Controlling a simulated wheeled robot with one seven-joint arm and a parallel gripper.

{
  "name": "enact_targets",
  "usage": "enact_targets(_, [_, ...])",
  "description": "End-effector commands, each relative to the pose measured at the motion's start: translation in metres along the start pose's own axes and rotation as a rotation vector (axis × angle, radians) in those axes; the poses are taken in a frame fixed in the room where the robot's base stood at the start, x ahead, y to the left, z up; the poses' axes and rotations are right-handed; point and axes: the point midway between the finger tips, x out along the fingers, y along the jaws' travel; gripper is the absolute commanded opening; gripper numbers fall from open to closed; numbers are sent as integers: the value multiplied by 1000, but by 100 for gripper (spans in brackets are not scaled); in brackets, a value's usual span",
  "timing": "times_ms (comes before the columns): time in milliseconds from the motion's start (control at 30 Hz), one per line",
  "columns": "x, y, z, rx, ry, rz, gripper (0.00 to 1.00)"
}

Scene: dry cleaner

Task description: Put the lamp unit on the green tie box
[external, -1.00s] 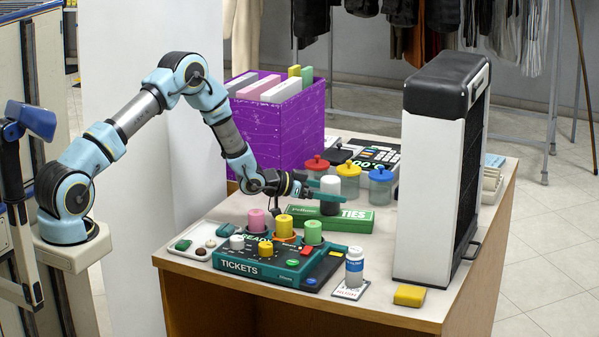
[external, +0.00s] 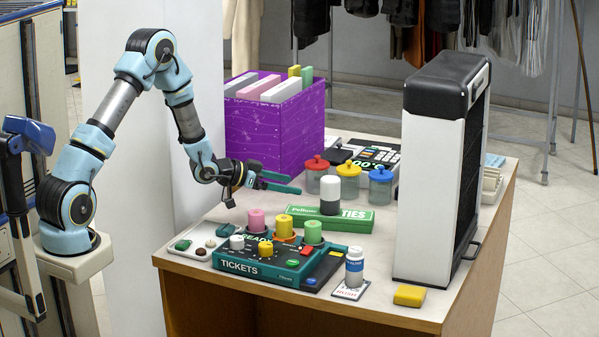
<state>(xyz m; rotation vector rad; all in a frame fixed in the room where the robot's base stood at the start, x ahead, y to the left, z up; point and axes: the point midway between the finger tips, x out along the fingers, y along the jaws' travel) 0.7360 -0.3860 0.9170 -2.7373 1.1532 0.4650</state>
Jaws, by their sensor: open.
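The green tie box (external: 355,222) lies flat on the counter, lettered "TIES". A cylinder with a white top and a dark base (external: 330,190), which I take for the lamp unit, stands upright on the left part of the box. My gripper (external: 282,183) is open and empty, to the left of the cylinder and apart from it. Its teal fingers point right, towards the cylinder. Pink, yellow and green lamps (external: 257,220) stand on the dark green "TICKETS" unit (external: 255,268) in front of the box.
A tall black-and-white machine (external: 430,190) stands to the right. A purple bin (external: 270,130) and lidded jars (external: 381,186) are behind. A white bottle (external: 354,265) and a yellow block (external: 410,295) are near the front edge. A tray of small items (external: 200,243) is at left.

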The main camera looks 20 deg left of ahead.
Motion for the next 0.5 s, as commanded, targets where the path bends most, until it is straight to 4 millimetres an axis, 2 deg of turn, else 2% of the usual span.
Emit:
enact_targets(67, [-16,-13,0,-4,-70,-60,96])
enact_targets(133, [-41,-28,7,-22,-175,-138,96])
enact_targets(267, [-114,-47,29,-107,-423,-301,96])
enact_targets(300, [-140,-47,36,-145,-501,-342,96])
enact_targets(367, [-180,-42,49,-211,-614,-395,96])
enact_targets(400, [-207,-36,57,-259,-685,-422,96])
enact_targets(500, [-264,-12,74,-378,-837,-460,96])
